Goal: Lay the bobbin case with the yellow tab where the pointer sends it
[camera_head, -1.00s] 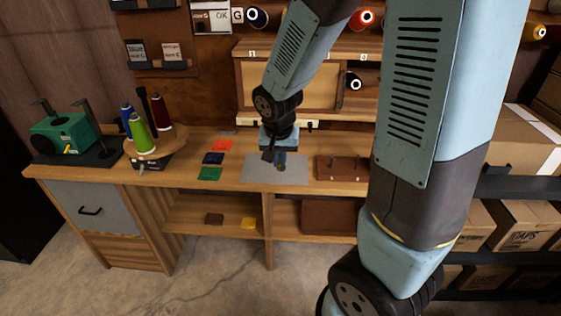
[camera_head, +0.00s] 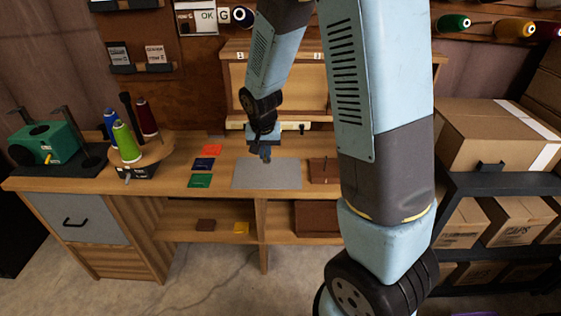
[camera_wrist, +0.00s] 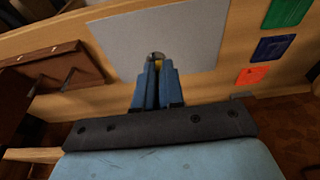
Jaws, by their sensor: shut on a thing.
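My gripper (camera_head: 265,153) is over the back part of the grey mat (camera_head: 268,178) on the bench. In the wrist view its blue fingers (camera_wrist: 157,72) are closed on a small metal bobbin case with some yellow on it (camera_wrist: 156,57). The fingers hide most of the case, and it appears above the mat. Orange (camera_head: 212,150), blue (camera_head: 205,164) and green (camera_head: 200,181) squares lie left of the mat. A brown square (camera_head: 206,225) and a yellow square (camera_head: 241,228) lie on the lower shelf. I cannot make out a pointer.
A brown block with upright pins (camera_head: 323,171) stands right of the mat. A thread stand with several cones (camera_head: 127,142) and a green machine (camera_head: 45,145) are at the left. Boxes on a dark rack (camera_head: 495,135) are at the right. The bench between squares and mat is clear.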

